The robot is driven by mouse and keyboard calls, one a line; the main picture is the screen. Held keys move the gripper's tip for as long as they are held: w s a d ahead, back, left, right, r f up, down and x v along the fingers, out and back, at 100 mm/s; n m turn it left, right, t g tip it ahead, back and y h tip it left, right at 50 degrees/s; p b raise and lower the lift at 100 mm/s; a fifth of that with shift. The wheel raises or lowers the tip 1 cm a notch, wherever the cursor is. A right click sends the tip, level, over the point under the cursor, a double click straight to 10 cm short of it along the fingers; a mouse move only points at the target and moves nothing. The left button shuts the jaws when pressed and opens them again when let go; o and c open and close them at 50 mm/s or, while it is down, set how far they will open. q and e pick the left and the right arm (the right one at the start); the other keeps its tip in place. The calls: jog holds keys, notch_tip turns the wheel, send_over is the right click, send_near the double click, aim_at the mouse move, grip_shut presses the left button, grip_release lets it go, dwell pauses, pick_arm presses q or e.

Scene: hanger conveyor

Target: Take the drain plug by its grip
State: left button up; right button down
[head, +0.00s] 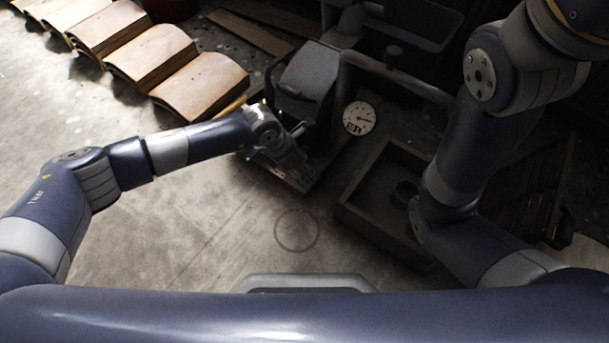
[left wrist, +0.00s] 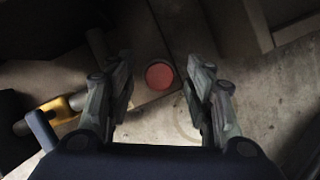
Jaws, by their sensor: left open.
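A round red piece (left wrist: 159,75), which looks like the drain plug's grip, shows in the left wrist view. It lies between my left gripper's fingers (left wrist: 161,66) in the picture, with a gap on both sides. The fingers are apart and hold nothing. Whether the red piece is level with the fingertips or beyond them I cannot tell. In the head view my left gripper (head: 290,168) is at the front of the dark machine (head: 305,75), and the red piece is hidden there. My right arm shows at the right, but its gripper is outside the picture.
An open box (head: 365,205) sits on the floor right of the machine, near a round dial (head: 359,118). A yellow bar (left wrist: 60,107) is left of the fingers in the left wrist view. Curved wooden pieces (head: 200,85) line the upper left. Floor in front is clear.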

pick_arm(q)
jog(key=shift+c, duration=0.3)
jog(key=c, duration=1)
jog(key=shift+r, duration=0.1)
